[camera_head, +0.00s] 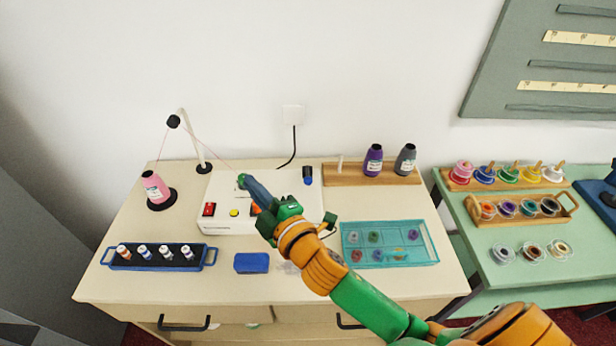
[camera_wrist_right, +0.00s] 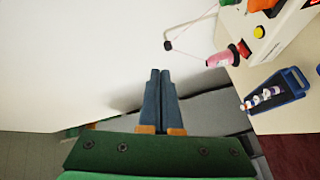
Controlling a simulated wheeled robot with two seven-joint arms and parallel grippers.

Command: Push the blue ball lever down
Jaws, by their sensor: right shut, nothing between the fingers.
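The shut fingers also show in the right wrist view (camera_wrist_right: 160,74), where the lever is not in view. My right wrist and forearm cover part of the machine's front right. My left gripper is not in view.
The machine also carries a red switch (camera_head: 209,209) and a yellow button (camera_head: 234,213). A pink thread cone (camera_head: 155,187) stands left. A blue rack (camera_head: 205,261), blue block (camera_head: 252,263) and teal tray (camera_head: 433,251) lie in front. A wooden stand (camera_head: 340,176) is right of the lever.

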